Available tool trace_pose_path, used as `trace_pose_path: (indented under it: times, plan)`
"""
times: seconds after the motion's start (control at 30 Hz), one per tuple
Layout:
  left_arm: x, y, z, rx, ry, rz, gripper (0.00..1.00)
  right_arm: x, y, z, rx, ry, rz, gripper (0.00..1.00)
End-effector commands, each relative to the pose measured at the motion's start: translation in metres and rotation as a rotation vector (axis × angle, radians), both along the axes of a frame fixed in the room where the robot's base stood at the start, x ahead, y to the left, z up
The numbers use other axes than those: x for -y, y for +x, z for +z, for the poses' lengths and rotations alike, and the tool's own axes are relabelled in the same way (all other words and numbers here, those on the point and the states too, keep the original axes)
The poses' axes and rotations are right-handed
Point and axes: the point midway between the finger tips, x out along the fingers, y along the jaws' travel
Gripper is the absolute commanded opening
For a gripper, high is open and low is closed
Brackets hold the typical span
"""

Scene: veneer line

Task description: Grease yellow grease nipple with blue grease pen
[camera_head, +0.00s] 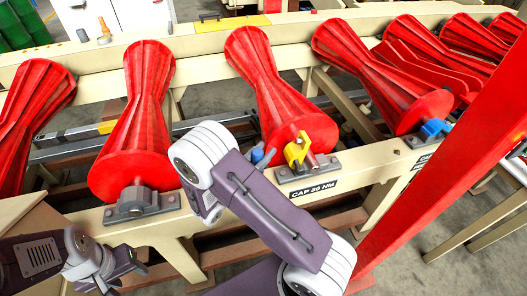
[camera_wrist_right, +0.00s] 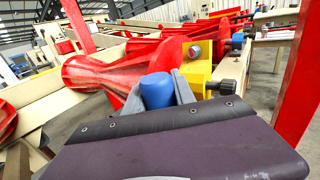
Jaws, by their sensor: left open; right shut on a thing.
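My right gripper (camera_head: 262,158) is shut on the blue grease pen (camera_wrist_right: 157,91), whose blunt blue end shows between the fingers. The pen is left of the yellow part and close to it; I cannot tell if they touch. The pen's tip is hidden. My left gripper (camera_head: 126,264) is open and empty at the lower left.
Several red rollers (camera_head: 148,110) lie across the cream frame (camera_head: 380,165), with grey bearing blocks (camera_head: 140,201). A blue part (camera_head: 434,128) sits on the roller end to the right. A slanted red post (camera_head: 450,170) stands at the right, near my right arm.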

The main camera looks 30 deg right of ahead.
Motion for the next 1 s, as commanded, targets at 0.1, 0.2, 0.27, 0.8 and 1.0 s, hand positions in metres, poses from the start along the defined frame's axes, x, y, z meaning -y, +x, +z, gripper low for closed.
trace_pose_path:
  times: [0.1, 0.2, 0.27, 0.8, 1.0]
  plan:
    - [0.0, 0.0, -0.0019, 0.0, 0.0, 0.0, 0.5, 0.0, 0.0001, -0.0021, 0.0, -0.001, 0.0, 0.0]
    - [0.0001, 0.0, -0.003, 0.0, 0.0, 0.0, 0.5, 0.0, 0.0001, -0.0036, 0.0, -0.001, 0.0, 0.0]
    - [0.0, 0.0, -0.0037, 0.0, 0.0, 0.0, 0.5, 0.0, 0.0001, -0.0045, 0.0, -0.001, 0.0, 0.0]
    - [0.0, 0.0, 0.0052, 0.0, 0.0, 0.0, 0.5, 0.0, 0.0, 0.0045, 0.0, 0.0, 0.0, 0.0]
    - [0.0, -0.0001, 0.0045, 0.0, 0.0, 0.0, 0.5, 0.0, 0.0, 0.004, 0.0, -0.001, 0.0, 0.0]
